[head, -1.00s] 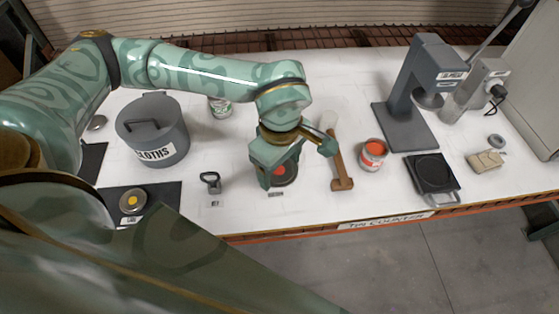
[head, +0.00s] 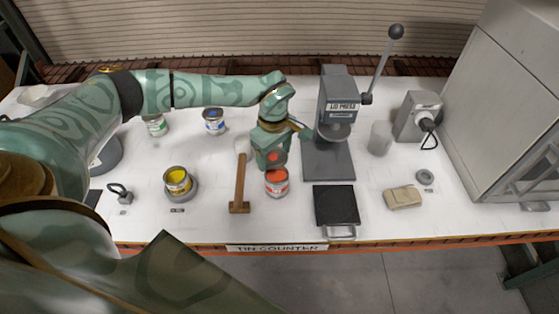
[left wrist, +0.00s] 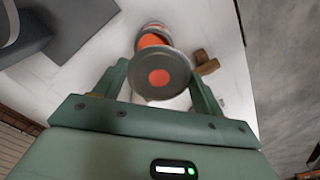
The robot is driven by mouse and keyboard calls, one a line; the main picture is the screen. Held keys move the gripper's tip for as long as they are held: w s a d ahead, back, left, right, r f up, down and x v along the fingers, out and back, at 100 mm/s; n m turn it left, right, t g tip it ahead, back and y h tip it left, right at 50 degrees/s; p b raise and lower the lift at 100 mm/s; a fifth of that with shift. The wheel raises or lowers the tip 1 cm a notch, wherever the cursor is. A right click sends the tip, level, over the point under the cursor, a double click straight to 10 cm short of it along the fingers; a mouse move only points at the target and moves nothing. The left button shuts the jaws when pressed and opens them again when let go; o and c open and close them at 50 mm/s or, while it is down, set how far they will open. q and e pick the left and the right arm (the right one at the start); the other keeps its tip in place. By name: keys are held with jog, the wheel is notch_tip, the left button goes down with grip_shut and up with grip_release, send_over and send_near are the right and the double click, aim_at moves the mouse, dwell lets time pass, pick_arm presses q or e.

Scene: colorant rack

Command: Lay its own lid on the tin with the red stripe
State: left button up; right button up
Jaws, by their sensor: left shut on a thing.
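My left gripper (head: 268,160) is shut on a grey round lid with an orange-red dot (left wrist: 160,77). In the left wrist view the lid sits between the two fingers (left wrist: 158,92), its dotted face toward the camera. The tin with the red stripe (head: 278,188) stands open on the counter, showing orange-red paint. In the head view the gripper and lid are just behind and above its rim. In the left wrist view the tin (left wrist: 153,31) is partly hidden behind the lid, and I cannot tell whether they touch. My right gripper is not in view.
A wooden-handled mallet (head: 239,187) lies just left of the red tin. A black plate (head: 336,205) and the lid press (head: 327,160) stand to its right. An open yellow tin (head: 178,182) is further left.

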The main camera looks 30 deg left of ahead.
aim_at(278, 164)
pick_arm(q)
jog(key=shift+w+d, duration=0.2)
jog(key=shift+w, duration=0.25)
jog(key=shift+w+d+m, duration=0.15)
jog(key=shift+d+m, duration=0.05)
jog(key=shift+m, duration=0.2)
jog(key=shift+a, duration=0.35)
jog(key=shift+d, duration=0.2)
jog(key=shift+p, duration=0.3)
jog(key=shift+a+f+b, duration=0.15)
jog(key=shift+f+b, duration=0.4)
jog(key=shift+f, duration=0.15)
notch_tip(278, 164, down, 4)
jog(key=shift+r+b, duration=0.15)
jog(key=shift+b, duration=1)
jog(key=shift+f, duration=0.45)
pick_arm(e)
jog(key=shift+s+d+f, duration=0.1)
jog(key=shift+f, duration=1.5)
pick_arm(q)
jog(key=shift+f+b, duration=0.6)
jog(key=shift+f, duration=0.1)
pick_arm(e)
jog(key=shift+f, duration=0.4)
